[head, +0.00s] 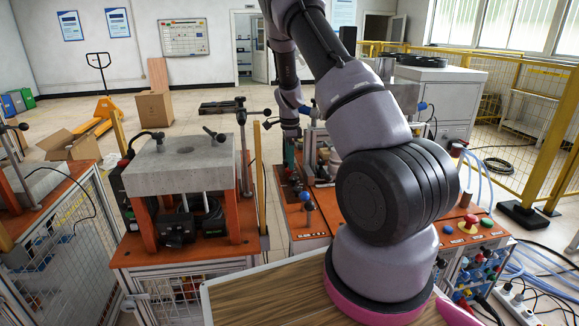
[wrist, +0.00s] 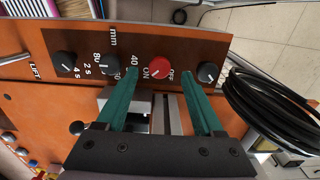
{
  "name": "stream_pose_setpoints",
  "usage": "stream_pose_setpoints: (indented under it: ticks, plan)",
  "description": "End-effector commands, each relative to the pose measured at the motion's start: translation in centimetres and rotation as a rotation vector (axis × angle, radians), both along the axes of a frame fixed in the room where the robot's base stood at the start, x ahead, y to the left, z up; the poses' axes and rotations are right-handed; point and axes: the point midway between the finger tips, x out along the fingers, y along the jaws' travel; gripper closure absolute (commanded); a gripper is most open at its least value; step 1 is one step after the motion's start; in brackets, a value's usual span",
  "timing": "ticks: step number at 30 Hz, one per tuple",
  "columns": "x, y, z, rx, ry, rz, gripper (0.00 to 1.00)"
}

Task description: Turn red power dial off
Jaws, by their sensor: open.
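In the wrist view the red power dial (wrist: 159,69) sits on a dark control panel (wrist: 140,48) set in an orange face. ON is printed to its lower left and OFF to its right. A pale mark shows on the dial, but I cannot tell which label it points to. My gripper (wrist: 160,77) is open and empty. Its two green fingers reach toward the panel, with their tips on either side of the dial and a gap on each side. I cannot tell whether the tips are level with the dial in depth. In the head view the dial cannot be made out.
Black knobs (wrist: 66,64), (wrist: 105,62) and (wrist: 207,72) flank the red dial; the last is close to the right finger. A black cable coil (wrist: 270,95) lies at the right. In the head view a concrete-topped stand (head: 180,165) is left of my arm.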

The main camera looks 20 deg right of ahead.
Motion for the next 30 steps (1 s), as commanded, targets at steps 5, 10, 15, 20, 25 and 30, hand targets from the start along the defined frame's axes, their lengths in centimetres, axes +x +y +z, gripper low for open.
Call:
stream_pose_setpoints:
  ticks: [5,10,15,20,25,30]
  plan:
    - [0.0,0.0,-2.1,-0.001,0.001,0.001,0.31]
    - [0.0,0.0,-2.7,0.000,-0.001,0.000,0.31]
    - [0.0,0.0,-2.7,0.000,-0.001,0.001,0.31]
    - [0.0,0.0,-2.6,0.000,-0.001,0.001,0.77]
    - [0.0,0.0,-2.6,0.000,-0.001,0.002,1.00]
    - [0.0,0.0,-2.6,0.000,-0.001,0.019,1.00]
